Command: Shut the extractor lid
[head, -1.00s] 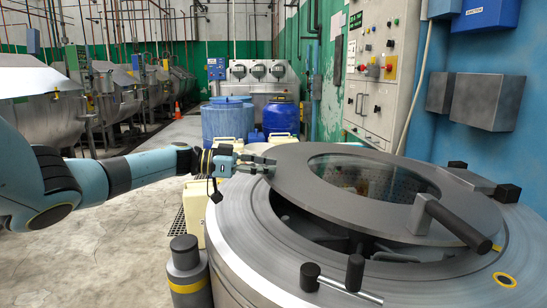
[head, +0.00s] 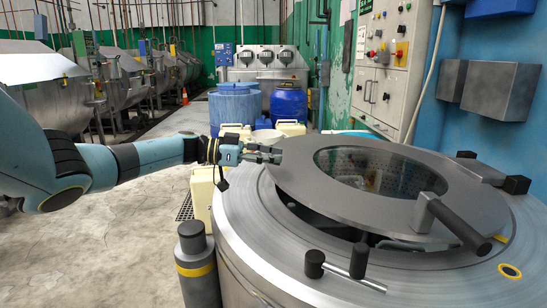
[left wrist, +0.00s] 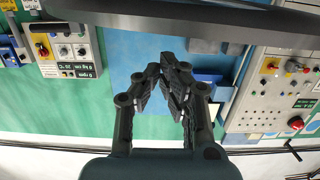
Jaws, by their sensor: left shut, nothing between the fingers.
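The extractor lid (head: 318,194) is a grey metal ring with a round glass window and a black-gripped handle (head: 455,222). It sits raised over the steel extractor drum (head: 245,230). A dark gap shows between them along the front and left, so the lid is not flush. My left gripper (head: 275,155) is at the lid's far left edge, its fingers shut and empty; whether they touch the lid I cannot tell. In the left wrist view the closed fingertips (left wrist: 165,72) meet below a grey edge, probably the lid. My right gripper is out of view.
Blue barrels (head: 286,108) and pale canisters are behind. Wall boxes (head: 498,90) hang right. The floor at left is clear.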

